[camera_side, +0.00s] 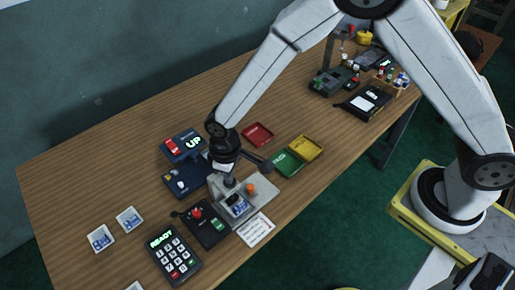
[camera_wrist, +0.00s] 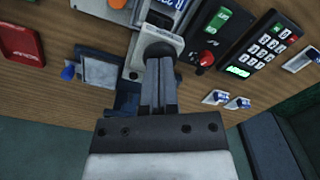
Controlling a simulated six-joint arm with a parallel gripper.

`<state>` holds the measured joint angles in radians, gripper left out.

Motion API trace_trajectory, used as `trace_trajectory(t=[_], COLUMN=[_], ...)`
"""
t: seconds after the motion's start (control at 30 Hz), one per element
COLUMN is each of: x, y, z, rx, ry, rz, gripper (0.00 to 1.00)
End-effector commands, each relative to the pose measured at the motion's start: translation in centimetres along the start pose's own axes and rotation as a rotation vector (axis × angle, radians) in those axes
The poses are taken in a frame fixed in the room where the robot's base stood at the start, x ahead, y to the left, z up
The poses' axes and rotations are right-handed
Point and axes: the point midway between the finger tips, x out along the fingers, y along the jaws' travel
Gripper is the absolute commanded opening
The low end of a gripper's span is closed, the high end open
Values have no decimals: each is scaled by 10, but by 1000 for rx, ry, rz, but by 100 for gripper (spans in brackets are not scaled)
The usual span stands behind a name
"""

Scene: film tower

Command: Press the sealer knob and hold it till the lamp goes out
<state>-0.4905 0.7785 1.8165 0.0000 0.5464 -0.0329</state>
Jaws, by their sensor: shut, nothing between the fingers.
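The sealer (camera_side: 262,190) is a grey metal unit near the table's front edge, with an orange dome (camera_side: 251,188) on it. I cannot tell whether this dome is the lamp or whether it is lit. A blue-and-white film card (camera_side: 237,208) lies at the sealer's front. In the wrist view a dark round knob (camera_wrist: 158,47) sits at the tips of my gripper (camera_wrist: 159,62). My gripper (camera_side: 229,182) is shut and points down over the sealer. Its fingers partly hide the knob, and I cannot tell whether they touch or press it.
A black box with a red knob (camera_side: 197,213) and a keypad reading READY (camera_side: 173,254) stand left of the sealer. Blue units, one reading UP (camera_side: 184,146), are behind. Red (camera_side: 257,135), green (camera_side: 287,163) and yellow (camera_side: 306,149) trays lie right.

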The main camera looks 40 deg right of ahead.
Motion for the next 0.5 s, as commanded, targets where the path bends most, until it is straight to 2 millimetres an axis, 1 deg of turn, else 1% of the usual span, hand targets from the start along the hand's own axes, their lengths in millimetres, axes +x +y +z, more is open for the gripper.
trace_trajectory(t=[0.5], x=[-27], y=[0], z=[0], rx=[0], ry=[0], rz=[0], gripper=[0])
